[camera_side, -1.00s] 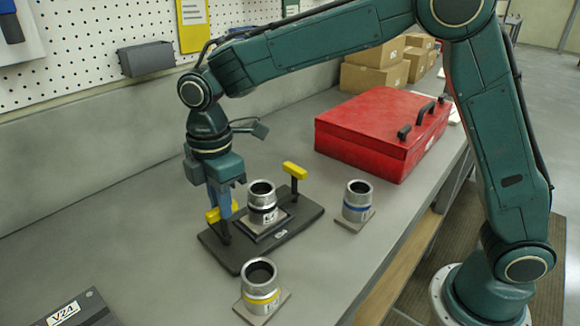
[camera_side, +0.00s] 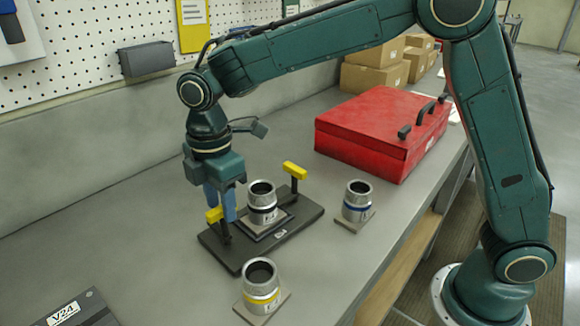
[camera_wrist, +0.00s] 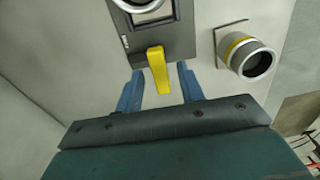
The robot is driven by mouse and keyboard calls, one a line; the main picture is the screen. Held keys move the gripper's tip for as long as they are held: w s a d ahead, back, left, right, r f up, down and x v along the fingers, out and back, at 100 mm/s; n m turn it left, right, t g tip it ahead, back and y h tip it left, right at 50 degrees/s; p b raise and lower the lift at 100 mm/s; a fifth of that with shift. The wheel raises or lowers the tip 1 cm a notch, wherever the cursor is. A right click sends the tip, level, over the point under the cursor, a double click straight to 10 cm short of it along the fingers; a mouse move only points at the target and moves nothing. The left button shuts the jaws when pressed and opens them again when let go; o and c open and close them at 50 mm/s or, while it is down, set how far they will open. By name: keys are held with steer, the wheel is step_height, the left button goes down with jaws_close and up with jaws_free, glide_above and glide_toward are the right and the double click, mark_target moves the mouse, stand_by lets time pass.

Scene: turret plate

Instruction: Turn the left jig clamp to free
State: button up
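The left jig clamp is a yellow handle (camera_side: 214,215) on a dark post at the left end of the black plate (camera_side: 228,262). My gripper (camera_side: 220,212) is low over it, pointing down. In the wrist view the yellow handle (camera_wrist: 157,70) points toward my palm, with its near end between the two blue fingers (camera_wrist: 160,80). Gaps show on both sides, so the gripper is open. In the side view a finger hides part of the handle. A silver cylinder with a dark band (camera_side: 262,203) stands upright on the plate's middle.
The other yellow clamp (camera_side: 295,170) stands at the plate's right end. A yellow-banded cylinder (camera_side: 261,282) stands in front and a blue-banded one (camera_side: 357,201) to the right, each on a small pad. A red toolbox (camera_side: 375,130) is behind.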

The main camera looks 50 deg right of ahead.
steer(key=shift+r, duration=0.15)
step_height(320, 180, up, 14)
steer(key=shift+f, duration=0.25)
stand_by(0.3)
stand_by(0.4)
steer(key=s+d+r+m+t, duration=0.2)
steer(key=s+d+m+t, duration=0.1)
steer(key=s+d+m, duration=0.8)
steer(key=s+d+f+m+t, duration=0.2)
steer(key=s+d+f+m, duration=0.4)
steer(key=s+d, duration=0.4)
steer(key=s+f, duration=0.1)
steer(key=s, duration=0.2)
steer(key=shift+s+f+t, duration=0.15)
steer(key=shift+s+t, duration=0.15)
steer(key=shift+s, duration=0.1)
